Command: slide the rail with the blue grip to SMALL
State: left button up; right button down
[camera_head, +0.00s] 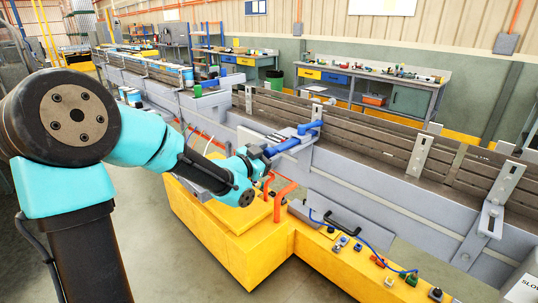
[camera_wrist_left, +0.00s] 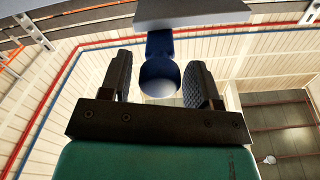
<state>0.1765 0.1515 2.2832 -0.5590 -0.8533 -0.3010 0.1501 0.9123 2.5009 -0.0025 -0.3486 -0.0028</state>
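The blue grip (camera_head: 287,145) sticks out from the grey rail bracket (camera_head: 305,137) at the side of the conveyor, in the middle of the head view. My left gripper (camera_head: 260,157) is at the near end of this grip. In the left wrist view the round end of the blue grip (camera_wrist_left: 160,80) sits between the two spread fingers of my left gripper (camera_wrist_left: 160,62). A narrow gap shows on the left side of the grip; contact on the right side cannot be told. No SMALL mark can be read. My right gripper is not in view.
A yellow cabinet (camera_head: 222,225) stands below the grip, with orange bent handles (camera_head: 285,195) close under my left gripper. A panel with small switches and a blue cable (camera_head: 375,258) lies to the right. More metal brackets (camera_head: 497,195) line the conveyor on the right.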

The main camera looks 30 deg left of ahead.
aim_at(275, 148)
pick_arm(q)
grip_shut()
jog(key=shift+x, duration=1.45)
jog(key=shift+r, duration=0.1)
jog(key=shift+o, duration=0.9)
grip_release()
jog(key=shift+w, duration=0.1)
jog(key=v, duration=1.7)
jog(key=shift+s, duration=0.2)
